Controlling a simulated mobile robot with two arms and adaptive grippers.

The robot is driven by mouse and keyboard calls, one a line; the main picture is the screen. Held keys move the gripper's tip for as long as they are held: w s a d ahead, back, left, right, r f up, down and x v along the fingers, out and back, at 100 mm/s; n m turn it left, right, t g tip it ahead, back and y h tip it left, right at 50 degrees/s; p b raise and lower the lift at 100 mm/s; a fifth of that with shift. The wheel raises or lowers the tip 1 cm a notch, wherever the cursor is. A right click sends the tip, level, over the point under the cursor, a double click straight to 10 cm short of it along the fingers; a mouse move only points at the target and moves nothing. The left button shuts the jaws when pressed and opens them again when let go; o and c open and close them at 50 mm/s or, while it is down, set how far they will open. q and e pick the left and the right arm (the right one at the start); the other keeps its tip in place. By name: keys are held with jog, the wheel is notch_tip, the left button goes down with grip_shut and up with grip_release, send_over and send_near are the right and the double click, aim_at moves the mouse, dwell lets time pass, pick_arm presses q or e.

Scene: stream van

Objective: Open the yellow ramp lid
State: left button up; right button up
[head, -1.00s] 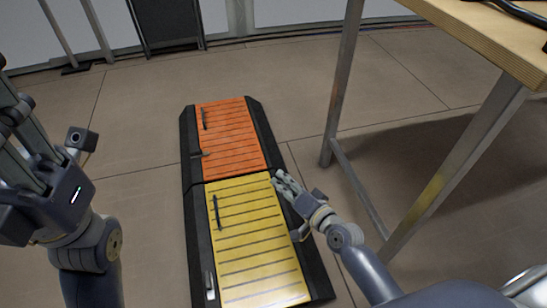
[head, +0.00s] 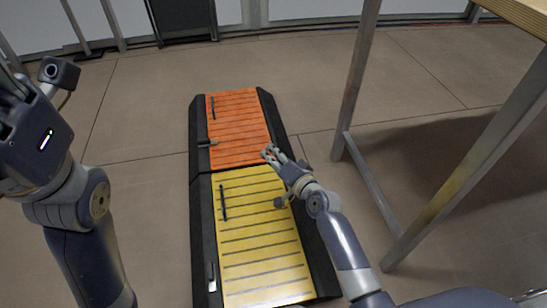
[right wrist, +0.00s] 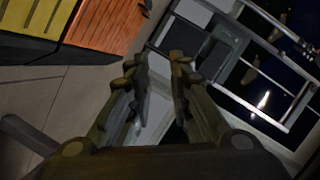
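The yellow ramp lid (head: 262,240) lies flat and closed in the black ramp frame (head: 203,225) on the floor in the head view. It has dark slats, a dark handle (head: 223,203) near its left edge and a metal latch (head: 211,278) lower left. A corner of the yellow lid (right wrist: 32,22) shows in the right wrist view. My right gripper (head: 272,154) is above the seam between the lids, near the right side. In the right wrist view its fingers (right wrist: 158,68) are apart with nothing between them. My left gripper (head: 25,130) is at the left edge, its fingertips out of view.
An orange lid (head: 240,125) with its own handle (head: 212,108) and latch (head: 207,143) lies beyond the yellow one. A table (head: 520,15) with metal legs (head: 358,85) stands at the right. The floor left of the ramp is clear.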

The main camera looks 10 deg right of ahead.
grip_shut()
grip_release()
jog(key=v, duration=1.2)
jog(key=shift+o, duration=0.5)
